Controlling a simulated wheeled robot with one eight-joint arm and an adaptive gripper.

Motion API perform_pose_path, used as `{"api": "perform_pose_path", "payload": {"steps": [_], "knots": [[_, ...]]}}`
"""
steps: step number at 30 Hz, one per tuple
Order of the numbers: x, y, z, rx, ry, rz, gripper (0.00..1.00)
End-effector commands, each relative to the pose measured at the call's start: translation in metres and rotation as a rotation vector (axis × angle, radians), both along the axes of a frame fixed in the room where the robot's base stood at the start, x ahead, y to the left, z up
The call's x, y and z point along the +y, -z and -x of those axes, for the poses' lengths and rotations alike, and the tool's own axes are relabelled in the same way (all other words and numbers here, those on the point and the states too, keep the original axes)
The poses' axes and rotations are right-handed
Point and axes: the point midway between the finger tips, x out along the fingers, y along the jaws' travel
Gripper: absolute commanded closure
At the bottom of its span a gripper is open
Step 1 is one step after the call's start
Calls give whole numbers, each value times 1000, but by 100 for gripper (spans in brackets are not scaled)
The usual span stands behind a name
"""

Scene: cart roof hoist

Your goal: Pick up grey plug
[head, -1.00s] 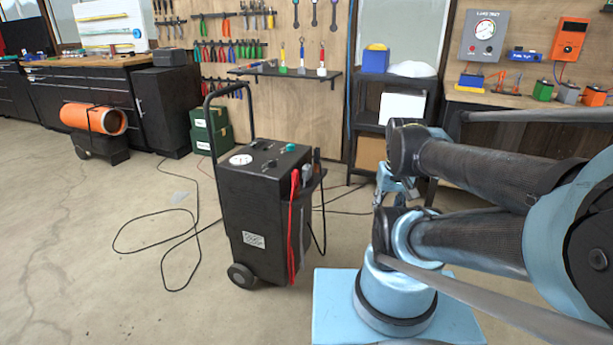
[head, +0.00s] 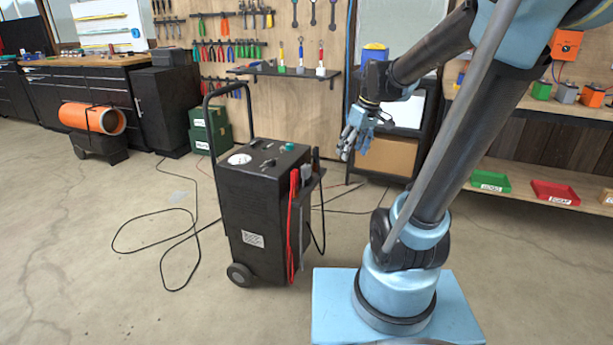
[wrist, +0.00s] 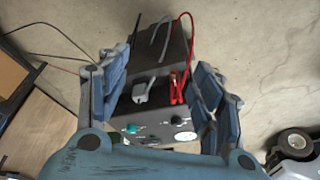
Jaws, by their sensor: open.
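The grey plug (head: 306,174) sits at the right side of the black wheeled cart (head: 250,205), beside a red cable. In the wrist view the grey plug (wrist: 141,93) lies between my two spread fingers in the picture, left of the red clamp (wrist: 175,90). My gripper (head: 354,146) is open and empty, above and to the right of the cart in the head view. My gripper (wrist: 163,78) looks down on the cart in the wrist view and is apart from the plug.
The cart's tall handle (head: 206,120) rises on its left. A black cable (head: 175,212) loops on the floor left of it. A shelf rack (head: 400,155) stands behind my gripper. A tool shelf (head: 285,72) is on the back wall. The floor in front is free.

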Motion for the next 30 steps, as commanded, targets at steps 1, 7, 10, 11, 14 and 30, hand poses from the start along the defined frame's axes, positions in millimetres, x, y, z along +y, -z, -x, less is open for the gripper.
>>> {"api": "perform_pose_path", "payload": {"steps": [1, 7, 10, 11, 14, 30], "knots": [[7, -2, -16, -5, -37, -4, 40], [34, -5, -71, -33, -196, -27, 40], [48, -2, -99, -48, -274, -38, 40], [53, -1, -107, -53, -298, -42, 40], [68, 4, -133, -70, -374, -53, 40], [109, 34, -194, -117, -555, -80, 40]]}}
